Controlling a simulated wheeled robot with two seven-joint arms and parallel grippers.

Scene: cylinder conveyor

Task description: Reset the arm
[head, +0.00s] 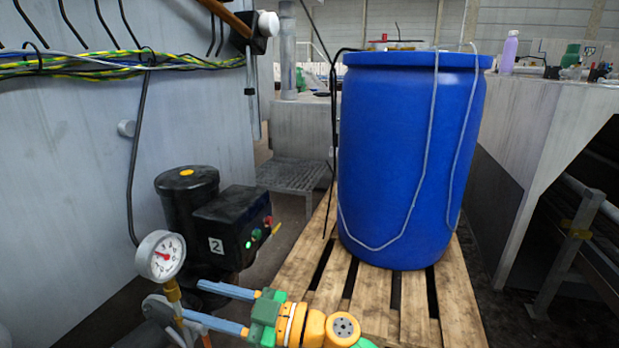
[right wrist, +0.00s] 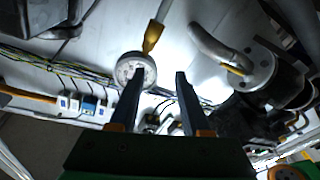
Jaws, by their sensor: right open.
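My right gripper (head: 188,302) is low in the head view, with two blue fingers pointing left from a green body. In the right wrist view its fingers (right wrist: 160,76) stand apart with nothing between them. A round white pressure gauge (head: 160,255) with a brass stem is just beyond the fingertips in the head view. The gauge also shows in the right wrist view (right wrist: 131,68), partly behind the left finger; I cannot tell whether they touch. My left gripper is in neither view.
A black pump unit (head: 230,225) marked 2 stands behind the gripper. A blue barrel (head: 405,150) stands on a wooden pallet (head: 455,305) to the right. A grey wall with cables (head: 110,62) is at left, and a grey counter (head: 545,110) is at right.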

